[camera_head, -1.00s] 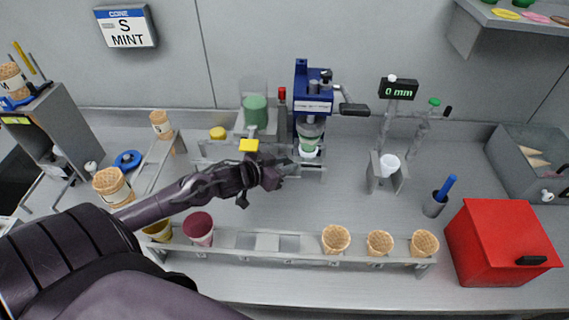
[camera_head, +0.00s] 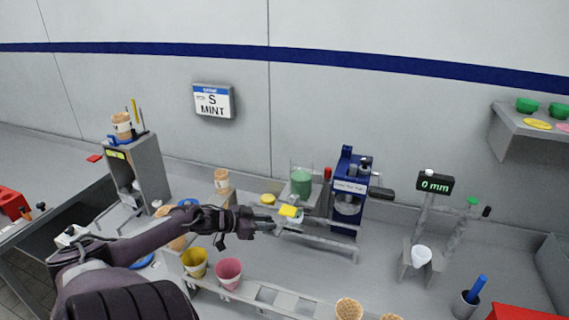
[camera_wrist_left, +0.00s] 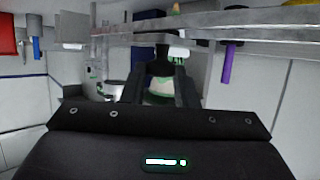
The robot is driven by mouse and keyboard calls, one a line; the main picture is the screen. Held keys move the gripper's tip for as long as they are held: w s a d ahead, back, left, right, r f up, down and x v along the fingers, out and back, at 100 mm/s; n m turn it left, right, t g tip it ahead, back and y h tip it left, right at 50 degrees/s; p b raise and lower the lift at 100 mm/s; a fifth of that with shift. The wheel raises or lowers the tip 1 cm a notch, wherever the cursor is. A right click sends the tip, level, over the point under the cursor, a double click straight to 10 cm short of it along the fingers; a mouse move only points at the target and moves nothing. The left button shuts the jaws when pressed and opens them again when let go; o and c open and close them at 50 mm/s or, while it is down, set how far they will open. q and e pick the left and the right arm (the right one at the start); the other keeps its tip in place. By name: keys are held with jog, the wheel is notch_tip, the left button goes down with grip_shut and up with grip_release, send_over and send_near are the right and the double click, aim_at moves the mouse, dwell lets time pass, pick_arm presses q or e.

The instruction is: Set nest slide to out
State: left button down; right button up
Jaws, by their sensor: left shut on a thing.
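The blue press (camera_head: 350,190) stands at the back of the counter. A low rail (camera_head: 325,242) runs out from it to the left, with a yellow tab (camera_head: 290,211) at its left part. A small white-and-green piece on the nest slide (camera_head: 296,219) shows beside the yellow tab, left of the press. My left gripper (camera_head: 262,223) reaches in from the left and is shut at the slide; its fingers hide the part gripped. In the left wrist view the dark fingers (camera_wrist_left: 161,88) close in front of a pale green-and-white piece. My right gripper is out of view.
A green container (camera_head: 301,181) stands behind the slide. A white cup (camera_head: 421,256) sits at the right by the "0 mm" display (camera_head: 435,183).

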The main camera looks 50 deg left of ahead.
pick_arm(q)
jog(key=shift+s+a, duration=0.2)
jog(key=shift+a, duration=0.1)
jog(key=c, duration=1.1)
grip_release()
jog(key=shift+c, duration=0.2)
jog(key=shift+r, duration=0.45)
notch_tip(320, 180, up, 19)
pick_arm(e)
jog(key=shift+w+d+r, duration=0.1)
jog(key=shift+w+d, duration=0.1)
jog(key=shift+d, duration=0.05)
